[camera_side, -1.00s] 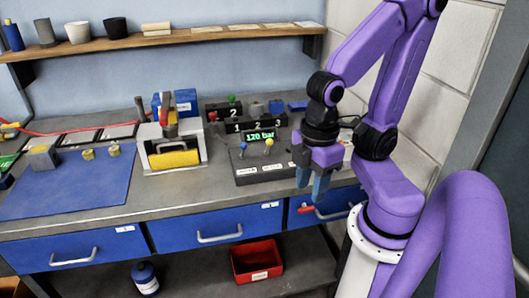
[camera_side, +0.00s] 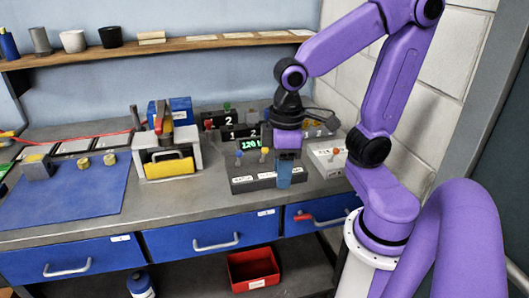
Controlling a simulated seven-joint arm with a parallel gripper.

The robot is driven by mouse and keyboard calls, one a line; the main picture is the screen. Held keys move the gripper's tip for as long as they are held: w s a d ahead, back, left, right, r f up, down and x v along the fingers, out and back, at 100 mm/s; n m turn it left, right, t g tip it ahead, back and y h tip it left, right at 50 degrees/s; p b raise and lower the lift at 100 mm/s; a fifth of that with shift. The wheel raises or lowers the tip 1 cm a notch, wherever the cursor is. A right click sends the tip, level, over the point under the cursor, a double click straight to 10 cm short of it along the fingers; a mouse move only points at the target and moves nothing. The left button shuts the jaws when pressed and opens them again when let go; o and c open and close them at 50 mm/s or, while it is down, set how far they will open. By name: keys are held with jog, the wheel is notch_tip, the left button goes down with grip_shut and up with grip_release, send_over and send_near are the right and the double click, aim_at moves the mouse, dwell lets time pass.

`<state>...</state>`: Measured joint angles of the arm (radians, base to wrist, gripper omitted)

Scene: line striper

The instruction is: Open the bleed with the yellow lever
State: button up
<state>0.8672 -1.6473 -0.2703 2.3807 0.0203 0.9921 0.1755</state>
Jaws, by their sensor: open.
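The yellow-knobbed lever (camera_side: 265,152) stands on top of a dark control box (camera_side: 265,184) in the middle of the bench. A blue-knobbed lever (camera_side: 238,155) stands to its left on the same box. My gripper (camera_side: 284,178) points down just right of the yellow lever, in front of the box's right part. It is open and shows nothing between its fingers. They overlap in this view, and I cannot tell whether they touch the box. Behind the levers, a green display (camera_side: 249,146) reads 120, its right end hidden by my gripper.
A pale box with an orange-red knob (camera_side: 336,152) stands right of my gripper. A grey-white machine with a yellow roller (camera_side: 168,167) stands to the left. A blue mat (camera_side: 75,195) lies further left. The bench between mat and machine is clear.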

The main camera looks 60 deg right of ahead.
jog(key=w+d+r+m, duration=0.4)
jog(key=w+d+m, duration=0.3)
jog(key=w+m, duration=0.25)
jog(key=m, duration=0.8)
send_near(264, 152)
jog(key=shift+t, duration=0.4)
jog(key=f, duration=0.7)
jog(key=w+d+f, duration=0.1)
jog(key=f, duration=0.3)
jog(key=shift+d, duration=0.1)
grip_shut()
